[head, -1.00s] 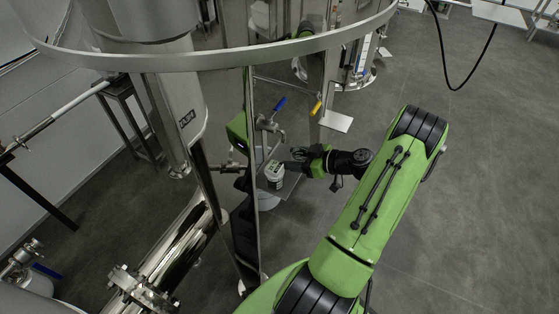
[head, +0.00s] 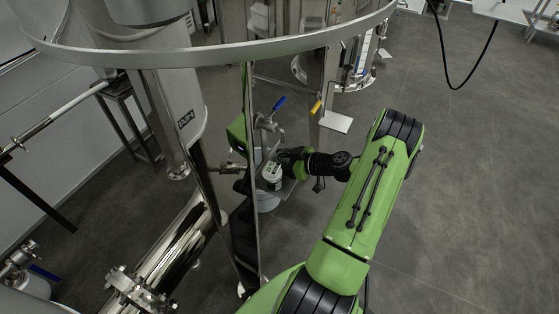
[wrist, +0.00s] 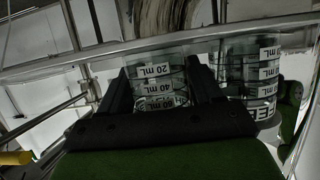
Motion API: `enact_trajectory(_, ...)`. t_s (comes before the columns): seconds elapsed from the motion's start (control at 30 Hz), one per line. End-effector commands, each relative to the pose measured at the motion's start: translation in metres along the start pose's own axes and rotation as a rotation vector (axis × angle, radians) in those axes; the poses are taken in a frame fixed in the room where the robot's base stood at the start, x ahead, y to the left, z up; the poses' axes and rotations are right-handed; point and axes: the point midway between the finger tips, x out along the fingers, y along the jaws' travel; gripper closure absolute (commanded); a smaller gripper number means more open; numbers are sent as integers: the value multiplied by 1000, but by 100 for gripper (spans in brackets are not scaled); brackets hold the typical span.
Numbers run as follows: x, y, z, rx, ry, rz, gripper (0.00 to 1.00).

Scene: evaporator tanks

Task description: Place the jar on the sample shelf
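The jar (head: 272,176) is a clear container with pale labels. It stands upright on a small plate (head: 289,188) beside the steel tank. My gripper (head: 284,158) reaches it from the right. In the wrist view the jar (wrist: 158,88), marked "20 mL" and "40 mL", is between the two black fingers (wrist: 158,80), one on each side. The fingers are spread about the jar's width; no clear grip shows. A second similar jar shape (wrist: 252,75) shows to the right; I cannot tell whether it is a reflection. The jar's base is hidden in the wrist view.
A valve with a blue handle (head: 279,103) stands just above and behind the jar. A yellow handle (head: 316,107) is to its right. A steel leg (head: 253,200) rises close on the left, and a steel ring (head: 215,60) crosses above. Open floor (head: 470,190) lies right.

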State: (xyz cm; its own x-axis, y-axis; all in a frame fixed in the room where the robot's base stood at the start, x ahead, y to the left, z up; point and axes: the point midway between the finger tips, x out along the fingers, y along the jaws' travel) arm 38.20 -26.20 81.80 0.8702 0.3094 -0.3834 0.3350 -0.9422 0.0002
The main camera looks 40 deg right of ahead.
Motion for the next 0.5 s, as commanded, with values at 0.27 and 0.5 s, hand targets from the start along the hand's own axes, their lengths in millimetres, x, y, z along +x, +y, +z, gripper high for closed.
enact_trajectory(0.27, -2, 0, -5, 0, 1, -1, 36)
enact_trajectory(0.5, -61, 1, -4, 2, -1, 6, 36)
